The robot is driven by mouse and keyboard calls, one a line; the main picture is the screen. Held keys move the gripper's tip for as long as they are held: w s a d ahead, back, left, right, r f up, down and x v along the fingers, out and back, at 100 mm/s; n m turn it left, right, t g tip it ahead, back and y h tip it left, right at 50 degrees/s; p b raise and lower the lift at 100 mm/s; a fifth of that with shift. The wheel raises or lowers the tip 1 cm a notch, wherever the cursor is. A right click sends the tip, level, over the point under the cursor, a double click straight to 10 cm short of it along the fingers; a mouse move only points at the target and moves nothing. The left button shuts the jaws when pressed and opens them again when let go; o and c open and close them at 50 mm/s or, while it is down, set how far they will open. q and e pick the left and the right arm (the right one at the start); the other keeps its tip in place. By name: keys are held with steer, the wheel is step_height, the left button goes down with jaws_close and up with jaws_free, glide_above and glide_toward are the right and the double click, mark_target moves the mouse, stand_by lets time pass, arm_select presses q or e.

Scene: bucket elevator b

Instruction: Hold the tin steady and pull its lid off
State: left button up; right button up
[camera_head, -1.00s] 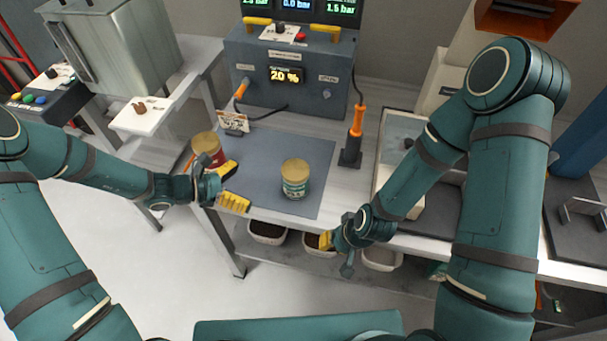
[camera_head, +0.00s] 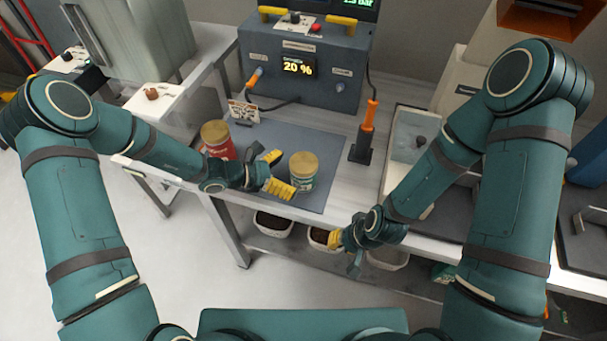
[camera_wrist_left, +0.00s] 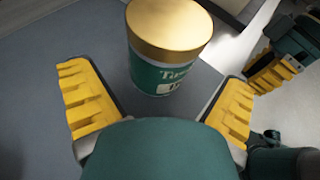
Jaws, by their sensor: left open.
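A green tin (camera_head: 303,182) with a gold lid (camera_head: 304,162) stands upright on a grey mat, its lid on. My left gripper (camera_head: 280,172) is open beside the tin's left side, its yellow fingers pointing at it. In the left wrist view the green tin (camera_wrist_left: 160,75) stands just beyond and between the open fingers (camera_wrist_left: 160,105), not gripped. My right gripper (camera_head: 344,247) is low at the table's front edge, right of the tin and apart from it. Its yellow pad shows, but its finger gap is unclear.
A red tin (camera_head: 218,146) with a gold lid stands left, behind my left forearm. The grey mat (camera_head: 325,145) is clear behind the green tin. A grey control box (camera_head: 298,70) and an orange-handled tool (camera_head: 366,125) stand behind. Bins (camera_head: 275,226) sit on a lower shelf.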

mark_target(302, 174)
arm_select(q)
steer(key=x, duration=0.4)
steer(key=shift+d, duration=0.2)
steer(key=c, duration=1)
